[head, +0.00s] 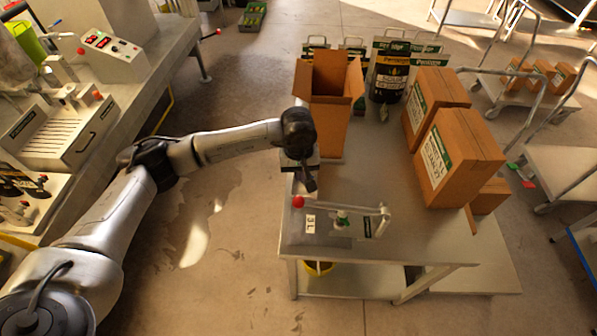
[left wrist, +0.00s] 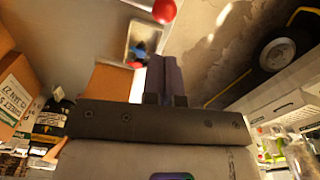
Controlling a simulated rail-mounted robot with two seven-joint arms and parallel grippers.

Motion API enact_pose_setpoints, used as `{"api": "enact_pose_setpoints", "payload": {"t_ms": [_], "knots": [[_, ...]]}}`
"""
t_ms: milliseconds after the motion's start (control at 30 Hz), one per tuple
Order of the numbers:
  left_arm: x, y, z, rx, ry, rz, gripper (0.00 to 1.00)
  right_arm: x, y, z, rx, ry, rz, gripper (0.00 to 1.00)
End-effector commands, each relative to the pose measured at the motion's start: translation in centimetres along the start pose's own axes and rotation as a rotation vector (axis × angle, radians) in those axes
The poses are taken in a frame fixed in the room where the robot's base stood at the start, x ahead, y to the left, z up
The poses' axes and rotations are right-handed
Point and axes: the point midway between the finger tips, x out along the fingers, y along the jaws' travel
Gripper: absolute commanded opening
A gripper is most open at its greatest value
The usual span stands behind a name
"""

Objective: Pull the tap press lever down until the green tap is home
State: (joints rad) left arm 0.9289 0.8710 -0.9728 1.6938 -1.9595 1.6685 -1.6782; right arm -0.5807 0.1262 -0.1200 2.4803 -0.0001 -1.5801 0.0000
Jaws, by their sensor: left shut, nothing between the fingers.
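The tap press stands on the near end of the grey table. Its pale lever (head: 345,207) runs about level from a post at the right to a red ball knob (head: 297,201) at the left. The green tap (head: 342,217) sits below the lever; whether it is fully seated I cannot tell. My left gripper (head: 310,185) is shut and empty, pointing down just beyond the knob and apart from it. In the left wrist view the red knob (left wrist: 163,11) is at the top edge, past the closed fingertips (left wrist: 160,60). My right gripper is not in view.
A "3 L" label (head: 310,223) lies by the press. An open cardboard box (head: 327,95) stands behind my left gripper, with closed cartons (head: 455,160) and a dark canister (head: 388,75) to the right. The table's left edge (head: 285,215) is close to the knob.

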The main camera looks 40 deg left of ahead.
Motion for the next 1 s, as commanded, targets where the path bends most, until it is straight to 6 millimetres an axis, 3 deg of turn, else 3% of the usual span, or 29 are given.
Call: {"api": "enact_pose_setpoints", "payload": {"t_ms": [233,1000], "knots": [[0.1,-0.4,0.1,0.134,-0.006,-0.024,0.00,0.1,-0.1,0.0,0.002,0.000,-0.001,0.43],[3.5,-0.4,0.1,0.138,-0.007,-0.021,0.00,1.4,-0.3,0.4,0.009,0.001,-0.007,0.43]]}}
